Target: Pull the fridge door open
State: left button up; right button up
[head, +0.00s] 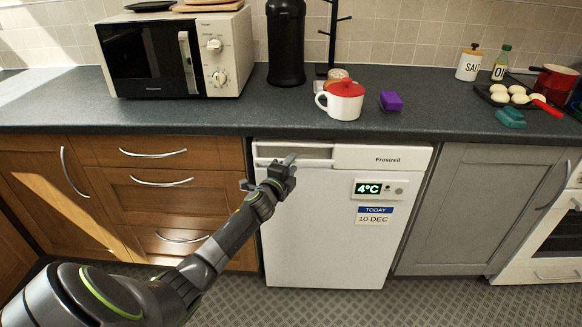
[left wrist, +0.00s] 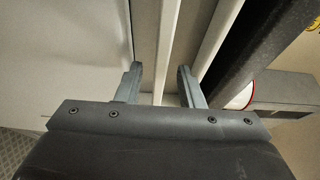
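The white under-counter fridge (head: 325,235) stands in the middle of the head view with its door shut. A recessed grip (head: 320,152) runs along the top left of its front, below the worktop. My left gripper (head: 290,159) is at this recess. In the left wrist view my left gripper (left wrist: 160,82) has its two fingers apart. Pale strips of the fridge top (left wrist: 170,45) run between and beyond the fingertips, and the white door face (left wrist: 65,60) lies to the left. I cannot tell whether the fingers touch the door. My right gripper is not in view.
The dark worktop (head: 270,119) overhangs the fridge and carries a microwave (head: 150,60) and a red-lidded mug (head: 343,105). Wooden drawers (head: 160,190) stand left, a grey cupboard (head: 470,215) right. The patterned floor (head: 440,300) before the fridge is clear.

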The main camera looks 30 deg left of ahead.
pick_arm(q)
jog(key=shift+w, duration=0.1)
grip_shut()
dwell(0.4)
jog(key=shift+f, duration=0.1)
